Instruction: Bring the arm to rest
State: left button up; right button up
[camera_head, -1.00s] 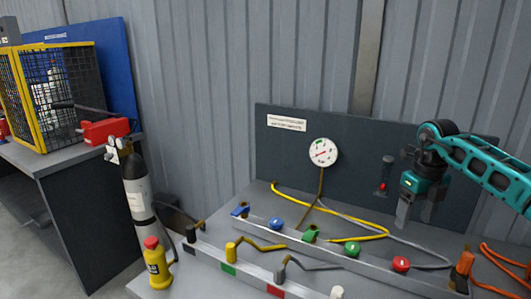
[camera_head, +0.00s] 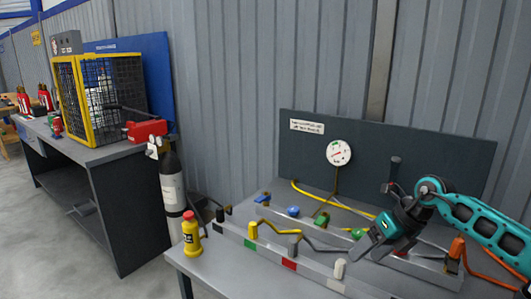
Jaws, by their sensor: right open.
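My right arm, teal and black, reaches in from the right in the head view. My right gripper (camera_head: 366,248) is open with nothing visible between its fingers. It points down and left above the right part of the grey bench (camera_head: 218,262), in front of the dark panel (camera_head: 445,150). It covers part of the rear rail and hoses. I cannot tell how far above the bench its fingertips are. My left gripper is not in view.
The bench holds a round white gauge (camera_head: 338,152), a yellow bottle with a red cap (camera_head: 191,233), a front rail (camera_head: 270,259) with coloured labels, and hoses. A grey cylinder (camera_head: 172,188) stands left of it. A yellow-framed cage (camera_head: 100,95) sits on another table. Floor at lower left is clear.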

jog(key=s+a+r+m+t+y, duration=0.1)
jog(key=a+r+m+t+y, duration=0.3)
jog(key=a, duration=0.6)
jog(key=s+a+r+m+t+y, duration=0.2)
jog(key=a+r+t+y, duration=0.15)
jog(key=a+y, duration=0.45)
jog(key=s+d+f+m+t+h, duration=0.2)
jog(key=s+d+f+m+h, duration=0.25)
jog(key=m+h, duration=0.65)
jog(key=s+d+f+m+t+h, duration=0.2)
jog(key=s+d+f+m+h, duration=0.35)
jog(key=m, duration=0.95)
jog(key=s+f+m+g, duration=0.2)
jog(key=s+f+g, duration=0.3)
jog(key=s, duration=0.5)
jog(key=s+f+m+g, duration=0.35)
jog(key=s+g, duration=0.25)
jog(key=s, duration=0.4)
jog(key=w+a+f+n+t+y, duration=0.1)
jog(key=w+a+f+t, duration=0.1)
jog(key=w+f+t, duration=0.5)
jog(key=shift+w+f+t, duration=0.35)
jog(key=shift+w+f, duration=0.25)
jog(key=shift+f, duration=0.6)
